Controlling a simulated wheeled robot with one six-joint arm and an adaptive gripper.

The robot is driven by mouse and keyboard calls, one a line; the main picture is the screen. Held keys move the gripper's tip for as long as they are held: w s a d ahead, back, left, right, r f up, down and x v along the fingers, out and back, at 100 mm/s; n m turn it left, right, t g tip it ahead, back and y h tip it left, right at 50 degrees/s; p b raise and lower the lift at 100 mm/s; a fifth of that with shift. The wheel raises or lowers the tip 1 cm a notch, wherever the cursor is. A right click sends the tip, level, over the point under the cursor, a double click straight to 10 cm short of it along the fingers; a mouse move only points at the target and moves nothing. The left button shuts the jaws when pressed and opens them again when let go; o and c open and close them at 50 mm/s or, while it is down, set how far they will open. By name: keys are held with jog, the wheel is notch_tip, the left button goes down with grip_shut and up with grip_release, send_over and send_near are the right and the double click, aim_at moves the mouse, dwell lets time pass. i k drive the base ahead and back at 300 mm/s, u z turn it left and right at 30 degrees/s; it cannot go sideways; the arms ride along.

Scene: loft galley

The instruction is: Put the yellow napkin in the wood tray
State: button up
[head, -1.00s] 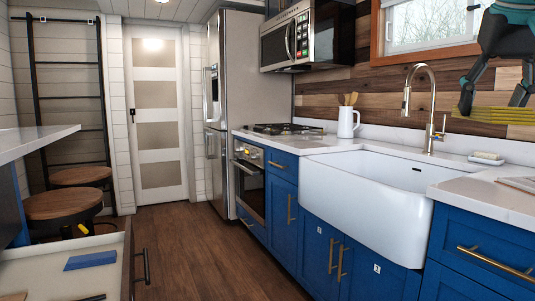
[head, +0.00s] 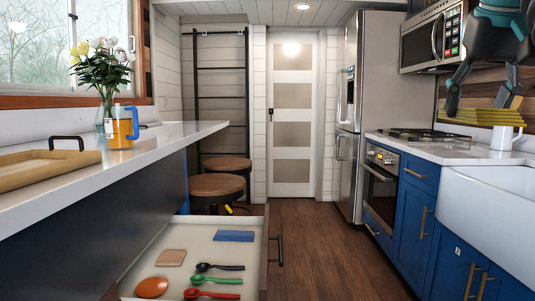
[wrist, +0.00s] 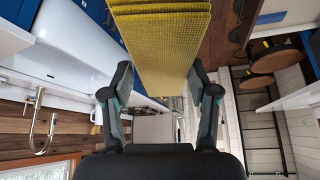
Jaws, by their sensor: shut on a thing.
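The yellow napkin (head: 478,117) is a folded, layered stack held at the upper right of the head view. My gripper (head: 482,103) is shut on it from above, and the napkin hangs clear of the counter. In the wrist view the napkin (wrist: 160,45) extends outward between the two fingers of my gripper (wrist: 160,82). The wood tray (head: 45,178) is shallow, with a dark handle, and lies on the white counter at the far left, cut off by the frame edge. My gripper is far from it, on the opposite side of the room.
Below, an open drawer (head: 266,245) holds spoons and small items and juts into the aisle. Stools (head: 218,186) stand beyond; the wood floor (head: 320,240) is clear.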

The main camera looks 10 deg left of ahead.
aim_at(6, 160)
jog(key=u, duration=0.8)
jog(key=i, duration=1.2)
jog(key=u, duration=1.45)
jog(key=i, duration=0.5)
jog(key=u, duration=0.45)
